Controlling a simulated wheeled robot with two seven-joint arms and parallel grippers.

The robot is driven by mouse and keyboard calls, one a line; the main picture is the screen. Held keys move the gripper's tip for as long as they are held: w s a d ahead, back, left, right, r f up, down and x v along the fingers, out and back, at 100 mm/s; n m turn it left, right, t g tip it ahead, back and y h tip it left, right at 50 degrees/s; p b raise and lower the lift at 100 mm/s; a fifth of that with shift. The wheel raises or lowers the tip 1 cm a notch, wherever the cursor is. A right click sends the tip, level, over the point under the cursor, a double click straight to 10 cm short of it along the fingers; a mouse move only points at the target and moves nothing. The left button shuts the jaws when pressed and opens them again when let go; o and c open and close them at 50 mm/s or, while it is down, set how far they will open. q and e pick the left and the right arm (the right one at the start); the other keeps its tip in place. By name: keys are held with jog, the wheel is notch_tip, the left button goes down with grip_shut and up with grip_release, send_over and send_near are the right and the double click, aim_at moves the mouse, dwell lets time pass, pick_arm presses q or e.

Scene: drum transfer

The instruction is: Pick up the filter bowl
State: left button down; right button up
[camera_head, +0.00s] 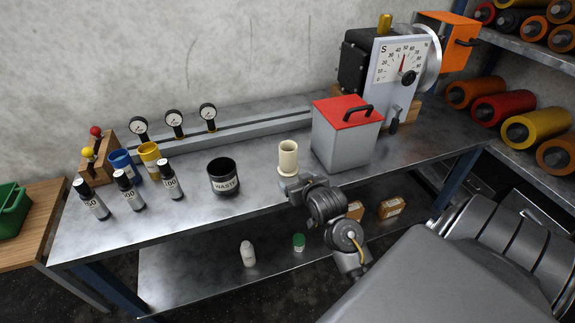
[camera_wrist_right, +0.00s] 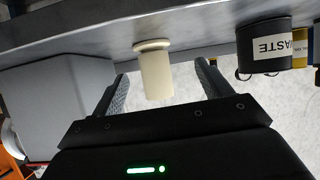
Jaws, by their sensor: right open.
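The filter bowl, which I take to be the cream cylinder with a wider foot (camera_head: 288,157), stands upright on the metal bench, left of the grey box with a red lid. My right gripper (camera_head: 284,187) is at the bench's front edge, just in front of the cream cylinder, and partly hides its foot area. In the right wrist view the picture is upside down, and the cream cylinder (camera_wrist_right: 156,76) shows between the two fingers of the open, empty gripper (camera_wrist_right: 163,84). I cannot tell how deep it is between them. My left gripper is not in view.
The black WASTE cup (camera_head: 223,178) stands left of the cylinder. The red-lidded box (camera_head: 343,145) stands close on its right. Several labelled bottles (camera_head: 129,190) stand at the left, with gauges (camera_head: 174,122) behind. A lower shelf (camera_head: 200,282) holds small containers. Bench between the WASTE cup and cylinder is clear.

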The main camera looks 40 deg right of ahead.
aim_at(288, 159)
jog(key=shift+w+d+r+m+t+h, duration=0.4)
jog(key=shift+w+d+r+t, duration=0.1)
jog(key=shift+w+d+r, duration=0.55)
jog(key=shift+p+x, duration=0.55)
jog(key=shift+x, duration=4.7)
jog(key=shift+s, duration=0.1)
jog(key=shift+c, duration=0.3)
jog(key=shift+r, duration=0.1)
jog(key=c, duration=1.4)
